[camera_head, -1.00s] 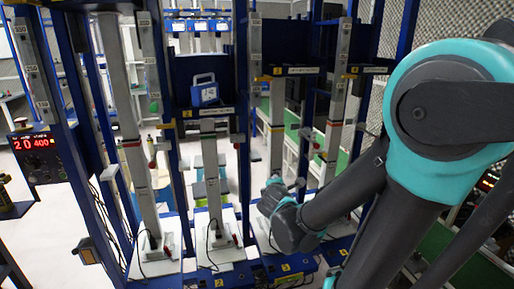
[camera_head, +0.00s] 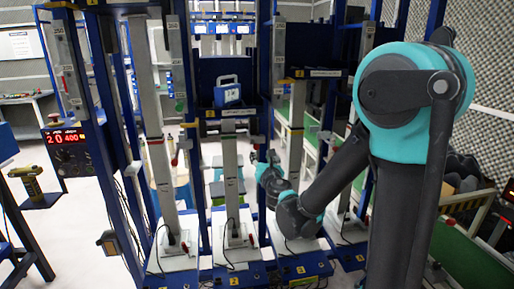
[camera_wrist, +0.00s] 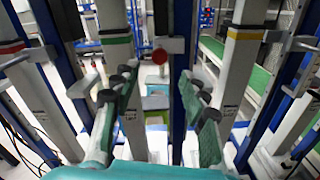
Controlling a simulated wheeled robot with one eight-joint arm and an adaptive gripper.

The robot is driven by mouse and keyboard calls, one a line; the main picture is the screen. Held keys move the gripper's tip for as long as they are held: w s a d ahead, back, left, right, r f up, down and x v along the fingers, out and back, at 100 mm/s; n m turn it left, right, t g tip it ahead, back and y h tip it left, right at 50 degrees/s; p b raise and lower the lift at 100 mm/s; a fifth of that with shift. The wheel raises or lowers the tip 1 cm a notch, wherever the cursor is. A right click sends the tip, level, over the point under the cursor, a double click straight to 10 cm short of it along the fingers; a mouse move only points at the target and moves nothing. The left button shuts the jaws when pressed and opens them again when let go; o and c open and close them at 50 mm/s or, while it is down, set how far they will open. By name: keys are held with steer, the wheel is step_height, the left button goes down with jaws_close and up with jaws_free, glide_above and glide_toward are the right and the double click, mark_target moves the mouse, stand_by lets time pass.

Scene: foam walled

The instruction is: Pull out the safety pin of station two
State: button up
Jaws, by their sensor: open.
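Station two's post (camera_wrist: 117,45) has a green band in the wrist view; it also shows in the head view (camera_head: 231,175). A round red knob (camera_wrist: 160,56), apparently the safety pin's end, sits at a grey bracket just right of this post. My gripper (camera_wrist: 162,100) is open, its two dark-padded fingers apart, with the knob ahead in the gap between them. The fingers do not appear to touch it. In the head view my gripper (camera_head: 270,163) is low, right of the station two post, and the knob cannot be made out there.
A red-banded post (camera_wrist: 12,48) stands left and a yellow-banded post (camera_wrist: 245,36) right, close to the fingers. A blue case (camera_head: 228,92) sits on a shelf above station two. A display panel (camera_head: 68,146) and a yellow tool (camera_head: 28,180) are at left.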

mark_target(257, 147)
steer(key=x, duration=1)
steer(key=shift+w, duration=0.1)
steer(key=shift+c, duration=0.5)
jaws_close()
